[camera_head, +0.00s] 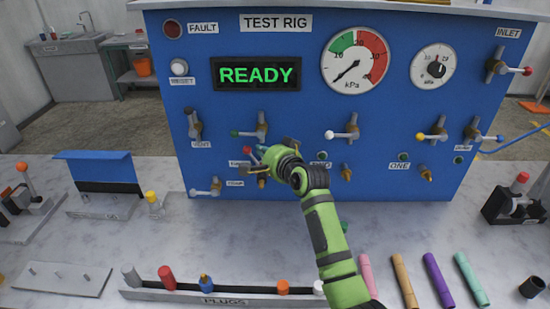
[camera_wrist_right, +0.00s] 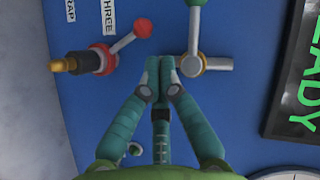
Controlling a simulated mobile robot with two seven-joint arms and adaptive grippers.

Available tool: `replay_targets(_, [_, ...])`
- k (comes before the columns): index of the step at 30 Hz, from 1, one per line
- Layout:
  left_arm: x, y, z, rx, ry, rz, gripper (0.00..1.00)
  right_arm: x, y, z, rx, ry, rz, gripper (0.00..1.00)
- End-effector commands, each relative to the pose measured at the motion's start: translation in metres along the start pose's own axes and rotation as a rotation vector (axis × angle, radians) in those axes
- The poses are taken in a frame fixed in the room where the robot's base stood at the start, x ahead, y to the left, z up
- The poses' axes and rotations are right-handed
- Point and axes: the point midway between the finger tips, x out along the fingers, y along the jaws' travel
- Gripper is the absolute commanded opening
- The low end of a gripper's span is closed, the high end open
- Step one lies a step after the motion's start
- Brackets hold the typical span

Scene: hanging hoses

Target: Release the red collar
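In the right wrist view, the red collar (camera_wrist_right: 106,58) sits around a brass and dark fitting on the blue panel beside the THREE label. A short silver lever with a red ball (camera_wrist_right: 143,29) sticks out from it. My right gripper (camera_wrist_right: 160,66) has its two fingertips together with nothing visible between them. They show between the red collar and a silver valve, apart from the collar in the picture. In the head view my right gripper (camera_head: 258,154) is in front of the panel's left-middle part and largely hides the collar there. My left gripper is not in view.
A silver valve with a green-tipped lever (camera_head: 248,133) is close to the right fingertips. More valves line the blue panel (camera_head: 300,110). A plug rack (camera_head: 225,297) and several coloured tubes lie on the bench. The bench between rack and panel is mostly clear.

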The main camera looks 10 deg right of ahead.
Motion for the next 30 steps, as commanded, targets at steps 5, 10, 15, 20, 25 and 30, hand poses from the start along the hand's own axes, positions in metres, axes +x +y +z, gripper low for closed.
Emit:
replay_targets(5, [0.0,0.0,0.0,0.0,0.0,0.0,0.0,-0.029,0.001,-0.001,0.0,0.002,0.0,0.0])
replay_targets(10, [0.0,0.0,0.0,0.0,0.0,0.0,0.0,-0.05,0.001,-0.001,0.0,0.003,0.0,0.0])
replay_targets(15, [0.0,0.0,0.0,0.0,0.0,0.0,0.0,-0.06,0.001,-0.001,0.0,0.002,0.001,0.0])
replay_targets(20, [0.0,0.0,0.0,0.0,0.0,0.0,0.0,-0.062,0.0,-0.001,0.0,0.001,0.001,0.0])
replay_targets(25, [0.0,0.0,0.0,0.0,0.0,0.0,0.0,-0.062,0.001,-0.001,0.0,0.001,0.001,0.0])
replay_targets(30, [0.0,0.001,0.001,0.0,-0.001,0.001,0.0,-0.061,0.001,-0.001,0.0,0.001,0.001,0.0])
